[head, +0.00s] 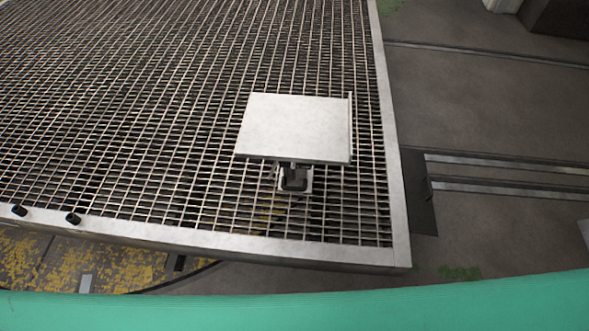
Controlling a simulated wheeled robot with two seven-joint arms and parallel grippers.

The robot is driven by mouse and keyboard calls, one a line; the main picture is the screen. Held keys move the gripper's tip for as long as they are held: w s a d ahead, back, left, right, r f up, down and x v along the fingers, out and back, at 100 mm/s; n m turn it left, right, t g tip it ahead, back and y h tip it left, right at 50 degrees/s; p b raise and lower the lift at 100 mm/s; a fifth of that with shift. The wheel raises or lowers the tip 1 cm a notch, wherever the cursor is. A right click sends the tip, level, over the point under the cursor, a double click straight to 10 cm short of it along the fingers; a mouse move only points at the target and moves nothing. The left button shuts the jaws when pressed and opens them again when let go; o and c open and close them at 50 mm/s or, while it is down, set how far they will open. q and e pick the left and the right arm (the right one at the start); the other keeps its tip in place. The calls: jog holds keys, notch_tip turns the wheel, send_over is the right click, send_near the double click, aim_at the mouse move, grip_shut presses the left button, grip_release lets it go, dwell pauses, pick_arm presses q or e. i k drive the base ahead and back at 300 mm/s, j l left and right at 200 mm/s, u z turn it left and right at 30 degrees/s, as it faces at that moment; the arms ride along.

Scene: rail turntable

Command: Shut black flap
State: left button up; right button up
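A dark flat plate (418,190) lies along the right edge of the metal grating platform, near the rails. It looks like a flap, but I cannot tell for sure that it is the black flap, or whether it is open or shut. A pale square panel (295,128) stands above the grating, with a small black block (294,179) on a mount at its near edge. Neither of my grippers is in view.
The grating platform (140,110) fills the left and middle, with a pale metal rim (391,150). Rails (510,162) cross the grey floor at right. Worn yellow floor (125,268) shows at lower left. A teal band crosses the bottom; its source is unclear.

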aim_at(417, 182)
jog(key=z, duration=1.25)
